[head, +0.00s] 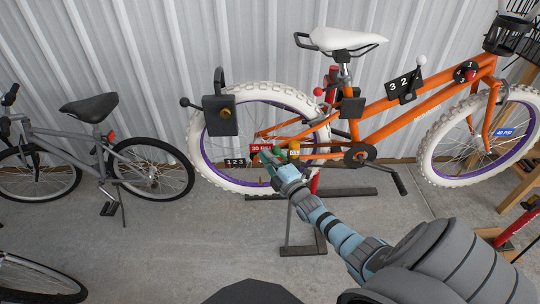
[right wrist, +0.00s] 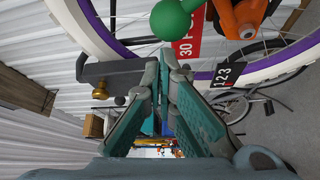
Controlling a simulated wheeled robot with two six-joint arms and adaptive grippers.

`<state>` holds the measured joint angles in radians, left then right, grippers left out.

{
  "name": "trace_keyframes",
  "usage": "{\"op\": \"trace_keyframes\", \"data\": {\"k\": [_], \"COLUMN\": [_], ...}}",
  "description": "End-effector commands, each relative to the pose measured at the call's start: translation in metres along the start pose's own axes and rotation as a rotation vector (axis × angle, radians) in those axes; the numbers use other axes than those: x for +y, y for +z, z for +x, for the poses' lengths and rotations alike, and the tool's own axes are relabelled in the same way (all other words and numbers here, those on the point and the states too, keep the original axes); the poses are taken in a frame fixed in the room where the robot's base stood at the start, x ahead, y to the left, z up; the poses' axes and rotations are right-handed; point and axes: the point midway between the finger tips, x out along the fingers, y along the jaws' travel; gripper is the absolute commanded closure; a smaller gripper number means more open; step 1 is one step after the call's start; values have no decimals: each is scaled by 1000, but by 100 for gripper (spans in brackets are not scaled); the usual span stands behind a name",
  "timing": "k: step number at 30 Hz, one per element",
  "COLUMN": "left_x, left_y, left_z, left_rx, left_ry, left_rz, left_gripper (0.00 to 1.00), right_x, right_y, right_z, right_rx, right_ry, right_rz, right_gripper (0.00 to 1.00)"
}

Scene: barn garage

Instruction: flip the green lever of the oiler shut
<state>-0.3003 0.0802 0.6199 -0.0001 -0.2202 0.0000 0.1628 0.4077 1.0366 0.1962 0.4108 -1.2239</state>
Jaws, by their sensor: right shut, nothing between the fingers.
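A large green ball knob, which looks like the end of the green lever, shows at the top of the right wrist view (right wrist: 174,19). A red tag marked 30 (right wrist: 188,38) is just behind it, and it also shows in the head view (head: 261,148) by the orange bike's rear hub. My right gripper (head: 271,157) reaches up to this hub area, and its teal fingers (right wrist: 160,65) are shut and empty. Their tips are just below the green knob in the wrist view; I cannot tell whether they touch. The lever's arm and the oiler's body are hard to make out. My left gripper is not in view.
The orange bike (head: 415,107) stands on a dark stand (head: 300,245). A black box with a brass knob (head: 220,116) hangs over its rear wheel. A grey bike (head: 75,140) is at the left. The concrete floor between them is clear.

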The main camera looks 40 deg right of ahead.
Motion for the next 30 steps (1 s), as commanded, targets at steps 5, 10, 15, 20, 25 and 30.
{"op": "trace_keyframes", "data": {"k": [5, 10, 15, 20, 25, 30], "left_x": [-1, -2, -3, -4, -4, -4], "left_y": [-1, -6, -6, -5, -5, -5], "left_z": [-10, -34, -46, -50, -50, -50], "left_rx": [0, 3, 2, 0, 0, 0], "left_ry": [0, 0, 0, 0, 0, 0], "left_rz": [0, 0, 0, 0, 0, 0], "left_gripper": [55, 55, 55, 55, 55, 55], "right_x": [-1, 3, 4, 3, 2, 2], "right_y": [-37, -36, -37, -36, -35, -35], "right_z": [9, -35, -69, -86, -91, -91], "right_rx": [8, 11, 15, 13, 12, 12], "right_ry": [1, -4, -3, -1, -1, -1], "right_rz": [7, 1, 2, 1, 1, 1], "right_gripper": [100, 100, 100, 100, 100, 100]}}
